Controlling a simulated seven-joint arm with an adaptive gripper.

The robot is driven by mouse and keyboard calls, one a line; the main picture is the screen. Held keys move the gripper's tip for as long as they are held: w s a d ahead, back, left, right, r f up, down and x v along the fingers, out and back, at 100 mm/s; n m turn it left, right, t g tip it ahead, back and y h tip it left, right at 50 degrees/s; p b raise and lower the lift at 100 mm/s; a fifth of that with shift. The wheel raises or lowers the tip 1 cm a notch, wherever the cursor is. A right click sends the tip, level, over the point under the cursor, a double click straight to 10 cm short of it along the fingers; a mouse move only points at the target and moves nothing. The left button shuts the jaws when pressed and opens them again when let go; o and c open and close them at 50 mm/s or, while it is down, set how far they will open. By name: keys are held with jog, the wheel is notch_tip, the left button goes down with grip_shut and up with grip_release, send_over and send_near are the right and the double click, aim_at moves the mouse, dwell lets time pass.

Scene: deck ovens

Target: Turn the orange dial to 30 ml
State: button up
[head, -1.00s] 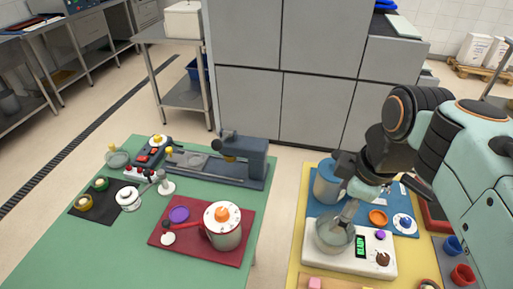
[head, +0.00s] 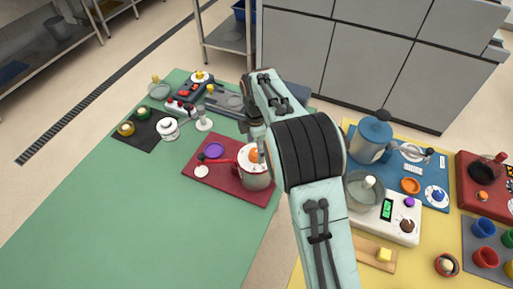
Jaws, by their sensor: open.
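A white and red canister (head: 254,180) stands on the dark red mat (head: 222,187), with an orange knob (head: 255,154) on its top. This knob looks like the orange dial; its markings are too small to read. My gripper (head: 261,153) points down over the canister's top, close to the orange knob. Its jaws are open, and I cannot tell whether they touch the knob. My arm and gripper hide part of the canister's right side and top.
A purple lid-like disc (head: 214,150) and a small white round piece (head: 202,171) lie beside the canister. A white scale (head: 388,226) with a glass bowl and green display stands right of my arm. The green table (head: 110,215) is clear at front left.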

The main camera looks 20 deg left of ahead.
jog(key=shift+f, duration=0.85)
jog(key=c, duration=1.2)
